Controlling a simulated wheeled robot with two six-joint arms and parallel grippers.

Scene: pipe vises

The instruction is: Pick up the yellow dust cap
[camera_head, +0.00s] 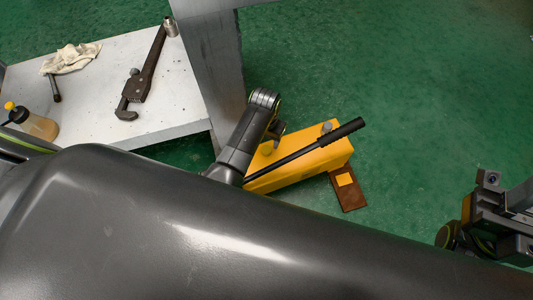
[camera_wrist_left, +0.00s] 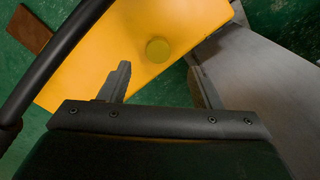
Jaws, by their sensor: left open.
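The yellow dust cap (camera_wrist_left: 158,50) is a small round disc, a duller olive yellow than the yellow pump body (camera_wrist_left: 110,40) it sits on. In the head view the cap (camera_head: 266,149) shows small, close beside my left gripper (camera_head: 276,130). In the left wrist view my left gripper (camera_wrist_left: 159,75) is open, with the cap ahead of its fingertips and roughly between them. Nothing is held, and no contact with the cap shows. My right gripper (camera_head: 490,215) is partly in view at the right edge; its fingers are unclear.
A black-handled lever (camera_head: 310,148) runs along the pump. A brown plate (camera_head: 348,190) lies beside it on the green floor. A grey post (camera_head: 210,60) stands close to my left arm.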

